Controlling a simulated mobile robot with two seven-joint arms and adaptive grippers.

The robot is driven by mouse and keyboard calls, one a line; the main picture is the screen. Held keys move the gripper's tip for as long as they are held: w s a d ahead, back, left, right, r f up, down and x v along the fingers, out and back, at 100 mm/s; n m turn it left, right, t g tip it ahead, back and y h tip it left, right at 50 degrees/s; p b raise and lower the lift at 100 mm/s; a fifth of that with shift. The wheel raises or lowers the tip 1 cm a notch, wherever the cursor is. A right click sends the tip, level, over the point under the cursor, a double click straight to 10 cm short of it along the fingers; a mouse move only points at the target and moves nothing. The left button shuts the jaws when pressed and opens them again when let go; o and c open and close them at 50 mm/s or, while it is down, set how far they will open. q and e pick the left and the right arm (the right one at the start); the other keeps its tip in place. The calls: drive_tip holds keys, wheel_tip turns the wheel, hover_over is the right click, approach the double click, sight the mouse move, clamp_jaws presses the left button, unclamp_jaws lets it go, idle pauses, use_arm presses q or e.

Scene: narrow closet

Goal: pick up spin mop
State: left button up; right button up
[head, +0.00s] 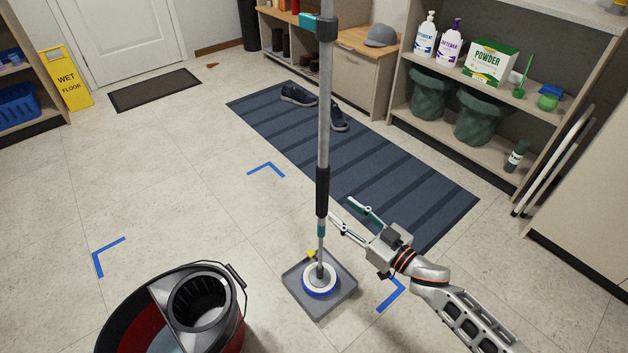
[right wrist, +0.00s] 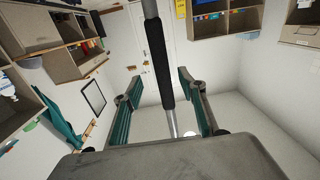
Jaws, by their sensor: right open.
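The spin mop stands upright, its grey pole with a black grip (head: 322,190) running up out of the top of the head view. Its round white and blue head (head: 320,280) rests on a square grey tray (head: 339,300). My right gripper (head: 340,208) is open just right of the pole, with its fingers pointing toward it near the lower end of the black grip. In the right wrist view, the pole's black grip (right wrist: 160,62) appears between the two open fingers of the gripper (right wrist: 160,98). My left gripper is not in view.
A red and black bucket with a grey wringer (head: 200,300) stands at the lower left. A striped blue rug (head: 400,185) with dark shoes (head: 298,95) lies behind the mop. Shelves (head: 470,100) line the right.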

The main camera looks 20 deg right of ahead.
sight(326, 201)
drive_tip(key=w, duration=0.1)
drive_tip(key=w+f+b, duration=0.1)
drive_tip(key=w, duration=0.1)
drive_tip(key=shift+w+a+f+y, duration=0.2)
drive_tip(key=shift+a+f+y, duration=0.05)
drive_tip(key=shift+a+y, duration=0.15)
drive_tip(key=x, duration=0.1)
drive_tip(key=b+x, duration=0.1)
drive_tip(key=x, duration=0.1)
drive_tip(key=b+x, duration=0.1)
drive_tip(key=x, duration=0.1)
drive_tip(key=shift+s+a+f, duration=0.15)
drive_tip(key=shift+a+f, duration=0.15)
drive_tip(key=shift+w+a+r, duration=0.1)
drive_tip(key=shift+w+r, duration=0.1)
drive_tip(key=shift+w, duration=0.1)
clamp_jaws()
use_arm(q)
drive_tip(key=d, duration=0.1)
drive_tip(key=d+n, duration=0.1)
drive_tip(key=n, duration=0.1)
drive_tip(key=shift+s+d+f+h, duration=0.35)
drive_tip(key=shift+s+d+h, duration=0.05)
use_arm(e)
drive_tip(key=shift+r, duration=0.2)
